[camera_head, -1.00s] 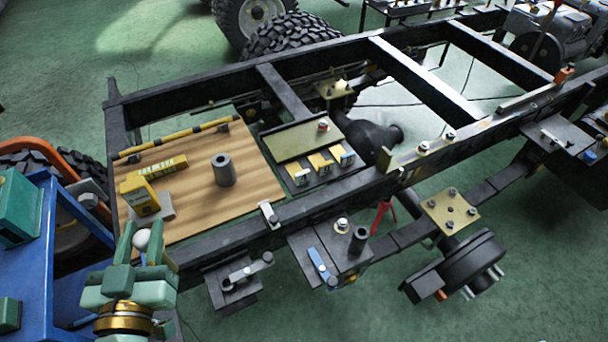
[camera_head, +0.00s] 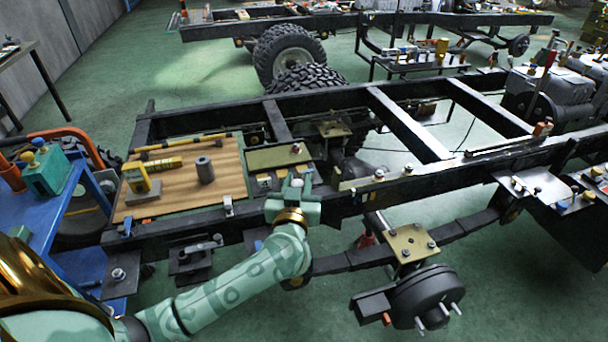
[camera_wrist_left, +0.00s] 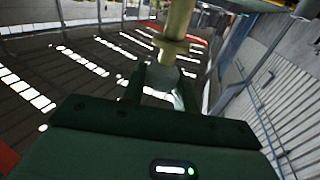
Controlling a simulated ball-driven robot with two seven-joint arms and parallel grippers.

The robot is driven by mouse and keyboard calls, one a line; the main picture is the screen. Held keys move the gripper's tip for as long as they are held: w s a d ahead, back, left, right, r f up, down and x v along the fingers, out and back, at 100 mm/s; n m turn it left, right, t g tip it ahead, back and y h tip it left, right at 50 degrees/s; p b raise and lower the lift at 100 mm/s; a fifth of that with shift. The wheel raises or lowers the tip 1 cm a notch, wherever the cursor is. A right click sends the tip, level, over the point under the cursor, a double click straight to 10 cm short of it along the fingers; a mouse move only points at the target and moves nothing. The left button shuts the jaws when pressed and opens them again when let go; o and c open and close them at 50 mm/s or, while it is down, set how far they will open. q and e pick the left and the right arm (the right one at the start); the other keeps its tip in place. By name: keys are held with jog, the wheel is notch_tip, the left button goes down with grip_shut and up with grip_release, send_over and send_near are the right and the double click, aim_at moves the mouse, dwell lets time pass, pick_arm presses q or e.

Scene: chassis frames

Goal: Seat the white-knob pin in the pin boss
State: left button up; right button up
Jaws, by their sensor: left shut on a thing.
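My left gripper (camera_head: 296,184) is over the near rail of the chassis frame, beside the small yellow blocks. It is shut on the white-knob pin, whose white knob (camera_head: 297,183) shows faintly between the fingers. In the left wrist view the pin's pale brass shaft (camera_wrist_left: 180,22) with a collar sticks out beyond the fingers. A dark upright cylinder (camera_head: 205,170) stands on the wooden board. A second dark cylinder, seen earlier on the plate outside the near rail, is hidden behind my left arm. I cannot tell which one is the pin boss. My right gripper is not in view.
The wooden board (camera_head: 188,192) also holds yellow blocks and a striped bar. A blue cart (camera_head: 55,215) stands at the left. The near rail (camera_head: 420,180) carries brackets and bolts. A hub with studs (camera_head: 425,295) sits at the lower right.

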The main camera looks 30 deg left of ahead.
pick_arm(q)
jog(key=shift+w+a+r+n+y, duration=0.1)
jog(key=shift+w+a+n+y, duration=0.3)
jog(key=shift+w+a, duration=0.4)
jog(key=shift+w+a+g+y, duration=0.15)
jog(key=shift+w+g+y, duration=0.15)
jog(key=shift+g, duration=0.1)
jog(key=shift+f+b, duration=0.5)
jog(key=shift+b, duration=0.15)
notch_tip(320, 180, down, 5)
jog(key=b, duration=0.5)
jog(key=shift+f, duration=0.1)
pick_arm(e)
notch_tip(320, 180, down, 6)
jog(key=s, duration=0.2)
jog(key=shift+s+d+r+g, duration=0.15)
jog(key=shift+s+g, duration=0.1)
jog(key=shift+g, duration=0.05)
pick_arm(q)
jog(key=shift+p, duration=0.7)
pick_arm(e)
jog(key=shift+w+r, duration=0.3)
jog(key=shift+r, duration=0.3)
pick_arm(q)
jog(key=shift+f+p, duration=0.1)
jog(key=shift+p, duration=0.4)
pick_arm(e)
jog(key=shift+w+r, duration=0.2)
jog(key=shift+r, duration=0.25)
